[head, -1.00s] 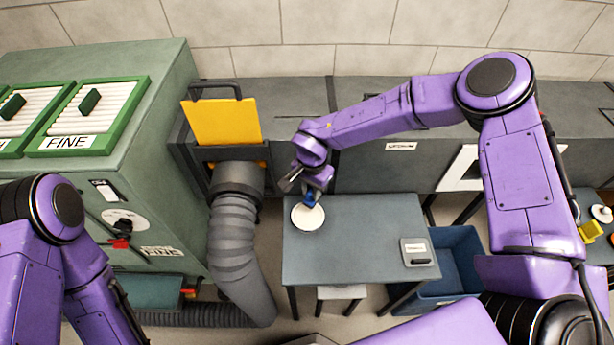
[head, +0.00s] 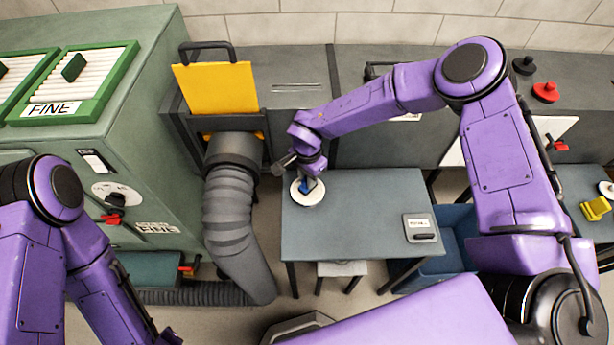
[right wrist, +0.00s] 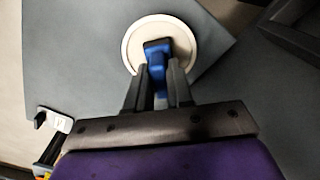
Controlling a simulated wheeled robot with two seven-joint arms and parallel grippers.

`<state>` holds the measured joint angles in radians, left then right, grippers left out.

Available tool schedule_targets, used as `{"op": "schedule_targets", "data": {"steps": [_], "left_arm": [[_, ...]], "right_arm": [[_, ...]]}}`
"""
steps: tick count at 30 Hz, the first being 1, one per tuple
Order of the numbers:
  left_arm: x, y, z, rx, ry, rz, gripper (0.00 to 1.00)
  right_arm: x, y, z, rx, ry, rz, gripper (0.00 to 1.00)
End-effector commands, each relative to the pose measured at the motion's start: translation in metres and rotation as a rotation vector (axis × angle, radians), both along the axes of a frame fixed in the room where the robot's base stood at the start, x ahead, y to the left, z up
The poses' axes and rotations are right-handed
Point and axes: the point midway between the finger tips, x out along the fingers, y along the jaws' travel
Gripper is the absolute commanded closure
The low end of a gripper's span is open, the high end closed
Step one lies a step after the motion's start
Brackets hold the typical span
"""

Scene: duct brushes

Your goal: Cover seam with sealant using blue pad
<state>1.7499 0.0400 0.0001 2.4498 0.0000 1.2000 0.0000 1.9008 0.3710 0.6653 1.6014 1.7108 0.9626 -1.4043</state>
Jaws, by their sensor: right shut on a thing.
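My right gripper (head: 308,174) is shut on the blue pad (right wrist: 157,50). The pad is over the round white dish (right wrist: 183,33) on the grey table's left part; I cannot tell whether it touches the contents. The dish also shows in the head view (head: 309,199), partly hidden by the pad and gripper. A grey ribbed duct (head: 228,210) runs down from the bench, left of the table. I cannot make out the seam or sealant clearly. My left arm is at the lower left, and its gripper is out of view.
The grey table (head: 350,235) is clear in its middle; a small labelled plate (head: 420,227) lies at its right. A yellow panel (head: 216,88) stands above the duct. A green cabinet (head: 165,120) is at left, a blue bin (head: 455,235) beside the table.

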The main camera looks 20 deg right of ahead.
Motion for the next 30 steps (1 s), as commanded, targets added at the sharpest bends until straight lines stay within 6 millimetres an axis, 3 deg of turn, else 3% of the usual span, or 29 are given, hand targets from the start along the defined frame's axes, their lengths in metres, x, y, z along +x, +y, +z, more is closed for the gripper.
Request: {"op": "schedule_targets", "data": {"steps": [30], "left_arm": [[-0.0001, 0.0, -0.0038, 0.0, 0.0, 0.0, 0.57]], "right_arm": [[0.0001, 0.0001, -0.0058, 0.0, -0.001, 0.001, 1.0]]}}
